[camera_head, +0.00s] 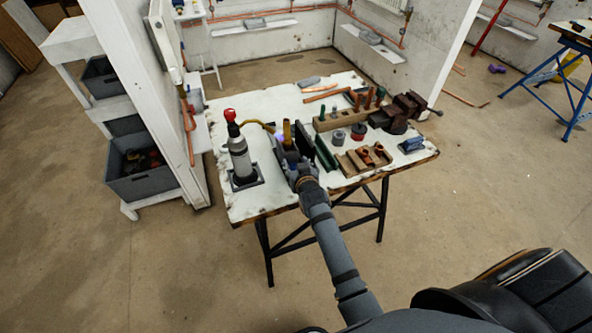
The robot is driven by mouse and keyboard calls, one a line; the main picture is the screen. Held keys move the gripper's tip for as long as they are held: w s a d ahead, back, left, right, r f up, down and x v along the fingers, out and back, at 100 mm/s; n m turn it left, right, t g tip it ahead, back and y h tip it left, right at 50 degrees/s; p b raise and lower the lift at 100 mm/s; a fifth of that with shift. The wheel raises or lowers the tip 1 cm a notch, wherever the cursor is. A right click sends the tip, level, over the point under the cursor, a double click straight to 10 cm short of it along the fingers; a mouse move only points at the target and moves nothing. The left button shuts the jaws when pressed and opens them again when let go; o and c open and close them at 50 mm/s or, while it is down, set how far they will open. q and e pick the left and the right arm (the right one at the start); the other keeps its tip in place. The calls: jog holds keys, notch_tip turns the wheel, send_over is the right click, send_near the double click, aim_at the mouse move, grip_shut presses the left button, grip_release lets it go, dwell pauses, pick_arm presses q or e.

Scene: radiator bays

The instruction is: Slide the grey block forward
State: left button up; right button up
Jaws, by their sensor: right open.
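My right gripper (294,165) reaches over the front part of the white workbench (247,199), with its arm coming up from the bottom. Its jaws are open, but the fingers are small and dark at this distance. A dark grey block-like shape (280,152) stands just beyond and left of the gripper, partly hidden by it. I cannot tell whether they touch. A flatter grey piece (309,82) lies at the bench's back edge, well beyond the gripper. My left gripper is not in view.
A green item (325,155), a wooden tray of copper fittings (362,159) and a vise (404,110) are to the right. The bench's back left is mostly bare.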

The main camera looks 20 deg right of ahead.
notch_tip(320, 180, up, 7)
jog(key=shift+f, duration=0.15)
dwell(0.4)
jog(key=s+d+f+n+g, duration=0.1)
jog(key=s+f+g, duration=0.2)
jog(key=s, duration=0.6)
jog(key=s+d+f+n+g, duration=0.1)
jog(key=s+d+f+g, duration=0.15)
jog(key=s, duration=0.75)
jog(key=s+d+f+g, duration=0.1)
jog(key=s+f+g, duration=0.25)
jog(key=s, duration=0.55)
notch_tip(320, 180, down, 24)
jog(key=s+d+g, duration=0.2)
jog(key=s+d+f+g, duration=0.1)
jog(key=s+f, duration=1.7)
jog(key=s, duration=0.2)
jog(key=shift+d+f+y, duration=0.2)
jog(key=shift+d+y, duration=0.1)
